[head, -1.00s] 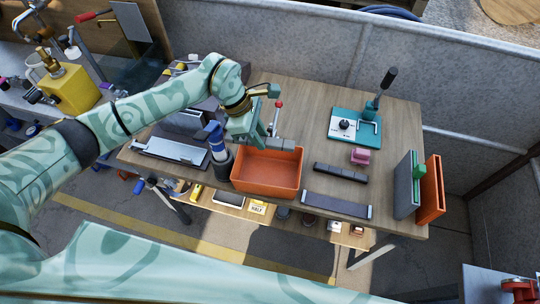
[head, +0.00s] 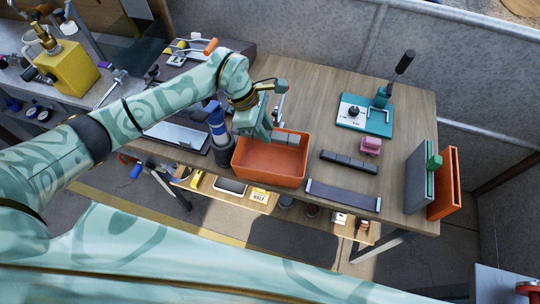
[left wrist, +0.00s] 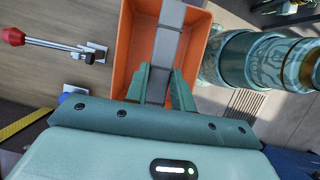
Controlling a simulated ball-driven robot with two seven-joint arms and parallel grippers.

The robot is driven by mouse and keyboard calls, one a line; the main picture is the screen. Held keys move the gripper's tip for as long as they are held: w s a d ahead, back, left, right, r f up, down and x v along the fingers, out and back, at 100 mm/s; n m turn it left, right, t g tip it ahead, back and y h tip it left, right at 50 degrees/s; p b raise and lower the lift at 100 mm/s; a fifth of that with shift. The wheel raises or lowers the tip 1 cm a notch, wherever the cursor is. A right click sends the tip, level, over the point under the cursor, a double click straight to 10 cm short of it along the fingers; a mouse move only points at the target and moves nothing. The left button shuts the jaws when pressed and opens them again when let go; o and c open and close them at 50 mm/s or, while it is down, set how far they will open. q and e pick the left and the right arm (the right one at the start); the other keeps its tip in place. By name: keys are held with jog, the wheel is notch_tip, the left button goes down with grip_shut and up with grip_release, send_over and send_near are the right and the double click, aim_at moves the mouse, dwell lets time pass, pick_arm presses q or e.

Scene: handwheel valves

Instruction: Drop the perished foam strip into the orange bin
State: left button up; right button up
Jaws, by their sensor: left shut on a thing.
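My left gripper (head: 268,134) is at the back left edge of the orange bin (head: 268,172). It is shut on a grey foam strip (head: 291,138), which reaches right from the jaws along the back part of the bin. In the left wrist view, the two teal fingers (left wrist: 161,88) pinch the strip (left wrist: 168,42). The strip lies across the orange bin (left wrist: 124,55), over its opening or just inside it; the exact height is hard to tell. The jaws hide part of the strip. My right gripper is out of view.
A dark segmented strip (head: 348,162) and a long grey bar (head: 343,195) lie right of the bin. A blue-topped cylinder (head: 218,128) stands close on its left. A teal lever press (head: 366,113) and pink block (head: 370,146) are farther right. A red-tipped lever (left wrist: 50,43) is near the bin.

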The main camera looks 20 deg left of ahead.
pick_arm(q)
jog(key=o, duration=1)
jog(key=shift+o, duration=0.2)
jog(key=shift+r, duration=0.15)
jog(key=v, duration=1.6)
jog(key=shift+p, duration=0.4)
